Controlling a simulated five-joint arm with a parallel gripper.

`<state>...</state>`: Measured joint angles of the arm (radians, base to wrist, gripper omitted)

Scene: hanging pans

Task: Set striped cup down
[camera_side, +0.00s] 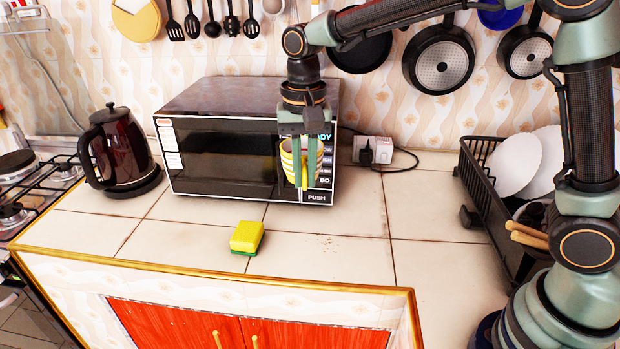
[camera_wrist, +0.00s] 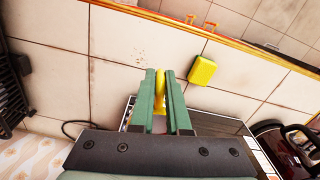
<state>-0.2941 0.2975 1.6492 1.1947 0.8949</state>
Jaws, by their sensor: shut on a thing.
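A yellow-and-white striped cup (camera_side: 289,163) is held in my gripper (camera_side: 307,178) in the side view. The cup is in the air in front of the right side of the microwave, above the tiled counter. My gripper points down and its green fingers are shut on the cup, partly hiding it. In the wrist view, my gripper (camera_wrist: 160,80) shows its two green fingers with a yellow part of the cup (camera_wrist: 159,92) between them. Most of the cup is hidden there by the fingers.
A microwave (camera_side: 225,150) stands just behind the cup. A yellow sponge (camera_side: 247,237) lies on the counter (camera_side: 345,255), in front and to the left. A dark kettle (camera_side: 122,150) is at left, a black dish rack (camera_side: 490,190) at right. The counter right of the sponge is clear.

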